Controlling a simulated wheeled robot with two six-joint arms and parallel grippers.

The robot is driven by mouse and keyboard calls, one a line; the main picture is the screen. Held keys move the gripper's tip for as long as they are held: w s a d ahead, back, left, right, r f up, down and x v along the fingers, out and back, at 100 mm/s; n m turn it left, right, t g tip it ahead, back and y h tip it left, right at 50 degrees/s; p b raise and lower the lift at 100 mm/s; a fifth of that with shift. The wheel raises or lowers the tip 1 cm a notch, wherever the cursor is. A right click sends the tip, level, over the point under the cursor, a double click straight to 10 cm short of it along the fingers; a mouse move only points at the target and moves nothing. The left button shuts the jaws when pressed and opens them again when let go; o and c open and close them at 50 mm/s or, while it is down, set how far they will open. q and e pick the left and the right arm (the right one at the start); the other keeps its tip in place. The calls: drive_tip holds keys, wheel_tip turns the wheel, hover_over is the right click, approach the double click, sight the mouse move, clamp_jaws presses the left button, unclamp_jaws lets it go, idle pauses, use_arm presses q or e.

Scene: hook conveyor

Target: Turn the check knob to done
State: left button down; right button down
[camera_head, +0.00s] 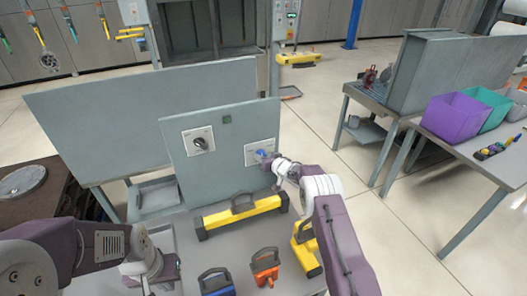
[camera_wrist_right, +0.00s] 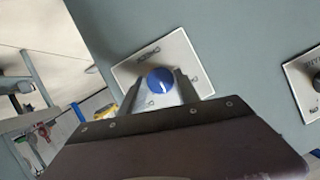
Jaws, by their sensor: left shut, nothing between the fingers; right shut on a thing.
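The check knob is a blue round knob (camera_wrist_right: 160,80) with a white mark, on a white plate (camera_wrist_right: 195,68) in the right wrist view. In the head view the blue knob (camera_head: 261,153) sits at the right of the upright grey panel (camera_head: 225,145). My right gripper (camera_wrist_right: 160,88) is shut on the blue knob, one finger on each side. In the head view this gripper (camera_head: 268,159) reaches the knob from the right. My left gripper (camera_head: 148,290) is shut and empty at the lower left; its fingertips are barely visible.
A second plate with a dark knob (camera_head: 201,143) is on the panel's left. On the bench below are a yellow bar with a handle (camera_head: 242,213), a yellow block (camera_head: 305,247), an orange tool (camera_head: 265,267) and a blue tool (camera_head: 216,283). A side table holds bins (camera_head: 457,118).

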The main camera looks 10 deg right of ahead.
drive_tip(key=shift+d+f+m+t+y+b, duration=0.15)
drive_tip(key=shift+m+y+b, duration=0.7)
drive_tip(key=shift+m+b, duration=0.65)
drive_tip(key=shift+d+f+m+t+y+b, duration=0.1)
drive_tip(key=shift+m+t+y+b, duration=0.1)
drive_tip(key=shift+m+y+b, duration=0.95)
drive_tip(key=shift+d+f+m+t+y+b, duration=0.15)
drive_tip(key=shift+m+y+b, duration=0.35)
drive_tip(key=shift+m+b, duration=1.35)
drive_tip(key=shift+a+r, duration=0.15)
drive_tip(key=c, duration=0.9)
unclamp_jaws()
drive_tip(key=shift+w, duration=0.1)
